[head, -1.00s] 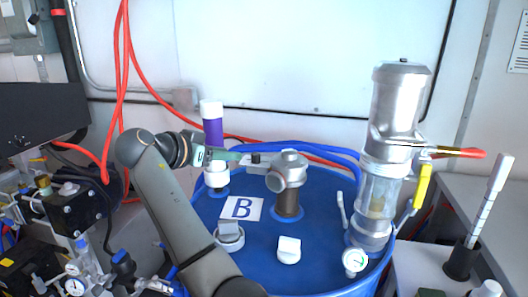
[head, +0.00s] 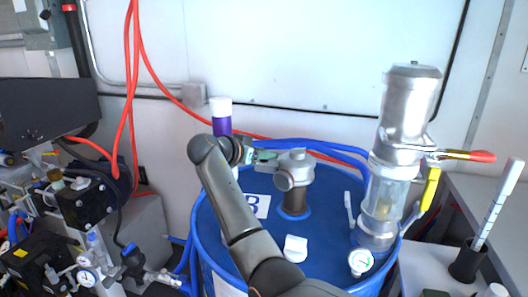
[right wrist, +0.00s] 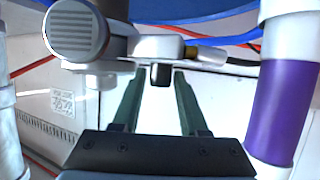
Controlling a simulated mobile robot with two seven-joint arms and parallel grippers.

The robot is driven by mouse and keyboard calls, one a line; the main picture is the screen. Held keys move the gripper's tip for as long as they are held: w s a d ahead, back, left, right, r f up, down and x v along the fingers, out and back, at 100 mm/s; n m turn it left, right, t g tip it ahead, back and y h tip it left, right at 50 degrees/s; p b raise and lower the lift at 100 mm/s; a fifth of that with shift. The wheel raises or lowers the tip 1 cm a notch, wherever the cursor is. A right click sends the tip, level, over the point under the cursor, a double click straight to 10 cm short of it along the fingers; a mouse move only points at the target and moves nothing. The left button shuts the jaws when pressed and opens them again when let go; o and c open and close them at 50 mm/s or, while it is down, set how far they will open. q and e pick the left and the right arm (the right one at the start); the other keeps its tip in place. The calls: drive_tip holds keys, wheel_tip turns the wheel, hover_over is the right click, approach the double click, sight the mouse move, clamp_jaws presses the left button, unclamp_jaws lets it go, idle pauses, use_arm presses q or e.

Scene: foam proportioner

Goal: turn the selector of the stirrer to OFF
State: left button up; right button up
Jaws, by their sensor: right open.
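The stirrer (head: 294,170) is a grey motor head on a dark brown post on the blue drum. It also shows in the right wrist view (right wrist: 85,35), with a light grey arm reaching sideways. A small black knob (right wrist: 160,75), apparently the selector, sticks out of that arm; its markings cannot be read. My right gripper (head: 266,155) has green fingers and is open beside the stirrer. In the right wrist view its fingertips (right wrist: 158,76) stand on either side of the knob, with gaps showing. In the head view the fingers hide the knob. My left gripper is not in view.
A tall metal and clear cylinder (head: 403,110) with red and yellow handles stands on the drum's right.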

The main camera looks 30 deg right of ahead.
clamp_jaws()
idle(0.4)
drive_tip(key=shift+n+t, duration=0.4)
drive_tip(key=shift+d+n+t+y+p, duration=0.1)
drive_tip(key=shift+n+t+y+p, duration=0.3)
drive_tip(key=shift+n+t+y, duration=0.1)
drive_tip(key=shift+r+n+t+y+p, duration=0.1)
drive_tip(key=shift+n+t+y+p, duration=0.45)
drive_tip(key=shift+n+t, duration=0.3)
drive_tip(key=n+t+y+p, duration=0.3)
drive_tip(key=n+p, duration=0.1)
drive_tip(key=p, duration=0.1)
drive_tip(key=shift+d+r+n+t+y, duration=0.1)
drive_tip(key=shift+n+t+y, duration=0.15)
drive_tip(key=shift+t+y, duration=0.1)
drive_tip(key=shift+n+t+y+p, duration=0.3)
drive_tip(key=shift+n+t+y, duration=0.1)
drive_tip(key=shift+n+y, duration=0.3)
drive_tip(key=shift+f+n+t+y, duration=0.2)
drive_tip(key=shift+n+t+y, duration=0.2)
drive_tip(key=shift+n+y, duration=0.85)
drive_tip(key=shift+y, duration=0.25)
